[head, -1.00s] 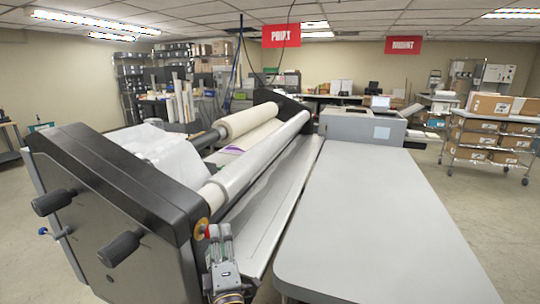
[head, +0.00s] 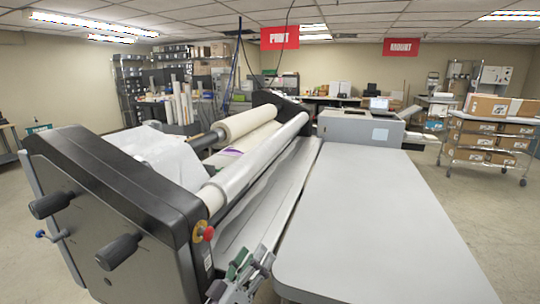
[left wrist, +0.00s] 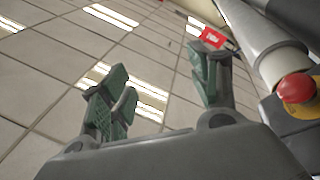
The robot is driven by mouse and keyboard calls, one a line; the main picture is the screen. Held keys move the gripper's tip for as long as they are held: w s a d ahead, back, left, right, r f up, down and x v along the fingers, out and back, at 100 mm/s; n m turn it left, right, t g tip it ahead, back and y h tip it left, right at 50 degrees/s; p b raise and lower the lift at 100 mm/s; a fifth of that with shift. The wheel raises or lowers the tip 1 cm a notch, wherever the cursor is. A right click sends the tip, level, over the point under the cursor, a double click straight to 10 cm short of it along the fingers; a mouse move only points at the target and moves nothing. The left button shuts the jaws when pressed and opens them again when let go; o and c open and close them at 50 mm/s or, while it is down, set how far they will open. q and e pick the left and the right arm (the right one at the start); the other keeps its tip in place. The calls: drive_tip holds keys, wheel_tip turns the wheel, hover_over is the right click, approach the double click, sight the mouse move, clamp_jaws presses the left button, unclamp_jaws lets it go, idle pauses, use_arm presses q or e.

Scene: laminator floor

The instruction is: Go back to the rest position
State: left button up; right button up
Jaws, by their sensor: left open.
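My left gripper (head: 248,264) is at the bottom of the head view, in front of the laminator's near right end. Its green-padded fingers are apart and nothing is between them. In the left wrist view the open fingers (left wrist: 160,95) point up towards the ceiling. The laminator (head: 120,190) has a black end housing with a red emergency button (head: 208,233), which also shows close by at the right of the left wrist view (left wrist: 296,88). My right gripper is not in view.
A long grey table (head: 365,220) stands just right of the laminator, close to my left gripper. A grey machine (head: 360,127) is at its far end. A cart with cardboard boxes (head: 492,128) stands at the right. Open floor lies at far left and right.

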use_arm(q)
drive_tip(key=s+a+f+m+g+y, duration=0.1)
drive_tip(key=s+f+m+g, duration=0.25)
drive_tip(key=f, duration=0.45)
drive_tip(key=s+a+f+m+g+y, duration=0.1)
drive_tip(key=s+a+f+m+g, duration=0.15)
drive_tip(key=f+g, duration=0.4)
drive_tip(key=s+a+f+n+g+y, duration=0.2)
drive_tip(key=s+a+f+g+y, duration=0.45)
drive_tip(key=s+a+f, duration=0.7)
wheel_tip(320, 180, down, 32)
drive_tip(key=a+f+y, duration=0.1)
drive_tip(key=a, duration=0.1)
drive_tip(key=s+a+f, duration=0.1)
drive_tip(key=s+f, duration=0.8)
drive_tip(key=s, duration=0.2)
drive_tip(key=s+a+f+g, duration=0.1)
drive_tip(key=s+a+f, duration=0.1)
drive_tip(key=s+f, duration=0.7)
drive_tip(key=s, duration=0.2)
drive_tip(key=shift+s+a+f+m, duration=0.15)
drive_tip(key=shift+s+a+m, duration=0.1)
drive_tip(key=shift+s+m, duration=0.1)
